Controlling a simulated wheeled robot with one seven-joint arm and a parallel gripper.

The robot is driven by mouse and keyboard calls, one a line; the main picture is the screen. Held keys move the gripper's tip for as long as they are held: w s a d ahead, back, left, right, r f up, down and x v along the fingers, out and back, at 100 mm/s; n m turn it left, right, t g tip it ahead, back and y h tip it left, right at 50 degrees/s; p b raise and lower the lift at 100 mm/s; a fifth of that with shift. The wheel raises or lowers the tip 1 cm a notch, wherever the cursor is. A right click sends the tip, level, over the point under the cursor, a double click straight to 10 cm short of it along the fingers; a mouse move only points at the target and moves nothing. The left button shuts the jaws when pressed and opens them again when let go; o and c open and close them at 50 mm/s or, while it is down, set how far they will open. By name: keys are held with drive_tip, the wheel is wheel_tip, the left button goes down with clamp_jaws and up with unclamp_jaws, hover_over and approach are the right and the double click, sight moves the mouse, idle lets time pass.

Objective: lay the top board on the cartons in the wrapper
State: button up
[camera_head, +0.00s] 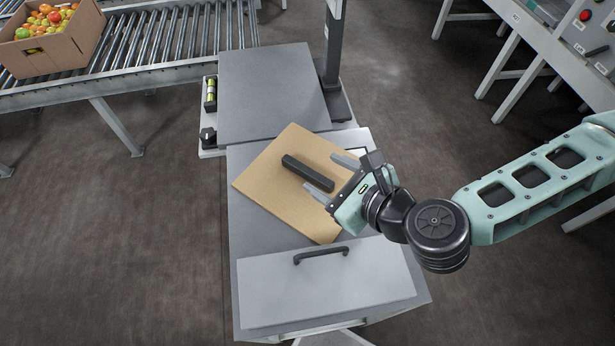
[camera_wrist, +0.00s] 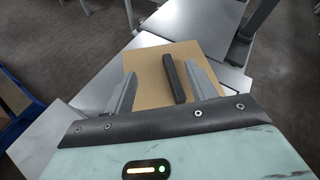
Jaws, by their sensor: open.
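The top board, a flat brown sheet (camera_head: 270,180), lies turned at an angle on a grey surface (camera_head: 255,225). A dark bar-shaped handle (camera_head: 306,172) is on the board. My gripper (camera_head: 319,171) is open over the board's right part, at the right end of the handle. In the wrist view the board (camera_wrist: 150,75) lies ahead, and the handle (camera_wrist: 177,78) shows between the two fingers, closer to the right one. I cannot tell whether a finger touches it. No cartons in a wrapper can be made out.
A light grey panel (camera_head: 330,285) with a black handle is at the front. A grey plate (camera_head: 270,95) beside a dark post (camera_head: 333,50) is behind the board.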

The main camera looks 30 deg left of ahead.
drive_tip(key=w+m+t, duration=0.2)
drive_tip(key=m, duration=0.2)
approach(310, 171)
drive_tip(key=shift+w+a+r+m+b, duration=0.15)
drive_tip(key=shift+a+r+m+b, duration=0.2)
drive_tip(key=shift+b, duration=0.1)
drive_tip(key=shift+w+a+f, duration=0.35)
drive_tip(key=shift+a+f, duration=0.35)
drive_tip(key=shift+x, duration=2.9)
drive_tip(key=shift+c, duration=0.4)
clamp_jaws()
